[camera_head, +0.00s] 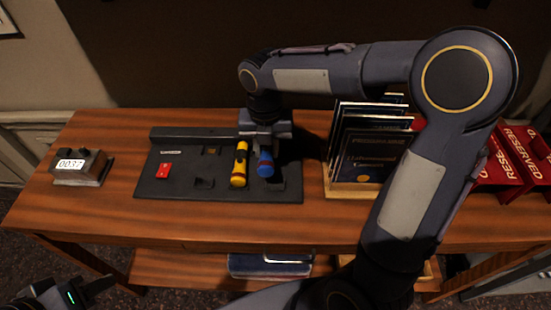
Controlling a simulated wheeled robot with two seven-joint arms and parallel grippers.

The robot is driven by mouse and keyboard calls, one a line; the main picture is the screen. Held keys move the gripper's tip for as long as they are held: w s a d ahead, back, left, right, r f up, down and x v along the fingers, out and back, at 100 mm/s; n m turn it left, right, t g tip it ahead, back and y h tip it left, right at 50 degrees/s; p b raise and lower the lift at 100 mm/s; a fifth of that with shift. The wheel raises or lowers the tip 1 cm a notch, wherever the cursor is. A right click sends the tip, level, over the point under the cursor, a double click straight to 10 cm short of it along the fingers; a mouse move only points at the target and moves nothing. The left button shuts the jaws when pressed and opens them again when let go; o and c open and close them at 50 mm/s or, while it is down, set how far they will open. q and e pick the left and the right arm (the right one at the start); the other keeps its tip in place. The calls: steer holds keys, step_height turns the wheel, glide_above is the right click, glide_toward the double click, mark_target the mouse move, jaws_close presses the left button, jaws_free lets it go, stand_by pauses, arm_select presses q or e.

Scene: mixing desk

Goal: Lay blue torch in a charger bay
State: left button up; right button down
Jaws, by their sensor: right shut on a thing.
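The blue torch (265,165) is in my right gripper (266,148), which comes down over the dark charger tray (148,184). The torch has a blue head with a red band, and its head end points toward the front of the desk. Its upper part is hidden by the gripper, and I cannot tell whether it touches the tray. A yellow torch (240,165) lies just left of it on the tray. My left gripper (82,294) is low at the bottom left, away from the desk; its jaw opening is unclear.
A small display box (80,167) stands on the desk to the left. A wooden rack of dark booklets (365,150) and red RESERVED signs (525,150) stand to the right. The desk front (170,218) is clear.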

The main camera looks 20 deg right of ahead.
mark_target(276, 169)
steer(key=shift+d+f, duration=0.45)
steer(key=shift+f, duration=0.1)
steer(key=f, duration=0.2)
steer(key=d+f, duration=0.1)
steer(key=f, duration=0.1)
steer(key=shift+d+f, duration=0.15)
steer(key=shift+f, duration=0.2)
steer(key=shift+f+b, duration=0.2)
steer(key=shift+b, duration=0.1)
steer(key=c, duration=1.1)
jaws_free()
